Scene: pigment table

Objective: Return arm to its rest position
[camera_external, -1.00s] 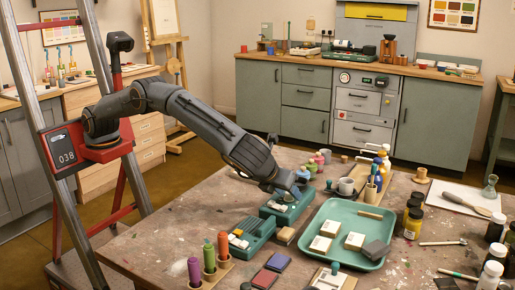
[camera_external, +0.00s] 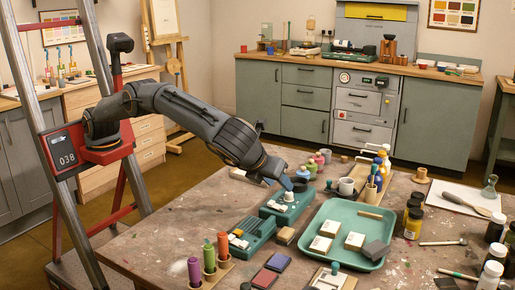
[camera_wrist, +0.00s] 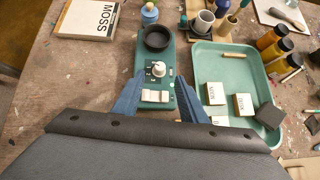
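My arm reaches from its red mount over the near-left part of the table. My gripper (camera_external: 282,180) hangs above the farther green device (camera_external: 287,209), apart from it. In the wrist view my gripper (camera_wrist: 159,82) shows two blue fingers spread apart with nothing held between them. Below and between them is the same green device (camera_wrist: 168,68), with a white knob (camera_wrist: 158,69), a white switch block and a dark round cup (camera_wrist: 157,38).
A teal tray (camera_external: 312,262) with pale blocks and a grey block lies right of the device. A second green device (camera_external: 247,243) sits nearer. Small bottles, a grey mug (camera_external: 346,187) and dark jars stand around. A MOSS box (camera_wrist: 88,17) lies at upper left in the wrist view.

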